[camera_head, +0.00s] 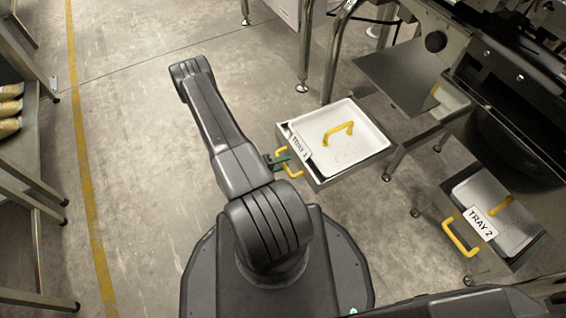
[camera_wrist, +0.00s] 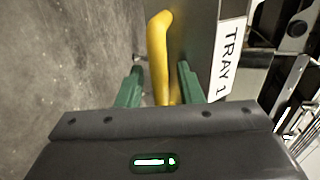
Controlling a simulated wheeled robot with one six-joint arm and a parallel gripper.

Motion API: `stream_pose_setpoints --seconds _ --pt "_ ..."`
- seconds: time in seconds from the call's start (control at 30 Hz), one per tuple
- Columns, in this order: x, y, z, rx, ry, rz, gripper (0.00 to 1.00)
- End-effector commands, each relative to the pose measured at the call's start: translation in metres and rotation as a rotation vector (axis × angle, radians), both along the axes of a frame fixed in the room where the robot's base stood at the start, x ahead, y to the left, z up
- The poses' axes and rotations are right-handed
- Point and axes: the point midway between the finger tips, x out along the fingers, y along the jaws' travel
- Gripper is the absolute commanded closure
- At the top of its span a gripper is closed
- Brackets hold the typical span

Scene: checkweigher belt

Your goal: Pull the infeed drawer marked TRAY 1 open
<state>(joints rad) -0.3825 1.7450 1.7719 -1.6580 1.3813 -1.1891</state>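The TRAY 1 drawer (camera_head: 348,171) stands out from the machine, and its white inside shows with a yellow handle-shaped piece (camera_head: 338,130) in it. Its label (camera_head: 300,147) is on the front, and also shows in the wrist view (camera_wrist: 230,57). A yellow front handle (camera_head: 290,168) sticks out from that front. My gripper (camera_head: 278,159) is at this handle. In the wrist view, the green fingers of my gripper (camera_wrist: 160,85) are apart, one on each side of the yellow handle (camera_wrist: 158,45). Gaps show between handle and fingers. The handle's lower end is hidden behind the gripper body.
A second drawer marked TRAY 2 (camera_head: 480,223), with its own yellow handle (camera_head: 459,239), is at the right. Metal machine legs (camera_head: 334,55) stand behind TRAY 1. A shelf rack (camera_head: 28,150) is at the far left. The floor left of my arm is clear.

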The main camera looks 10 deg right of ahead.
Motion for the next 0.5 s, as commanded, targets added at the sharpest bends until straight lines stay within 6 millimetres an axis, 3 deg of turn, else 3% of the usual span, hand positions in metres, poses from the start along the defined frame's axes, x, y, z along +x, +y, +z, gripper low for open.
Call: stream_pose_setpoints --seconds 0.27,0.5 --pt "-0.001 0.003 0.001 -0.001 0.001 0.0 0.67" --pt "-0.009 0.024 0.007 0.0 0.001 0.004 0.67"
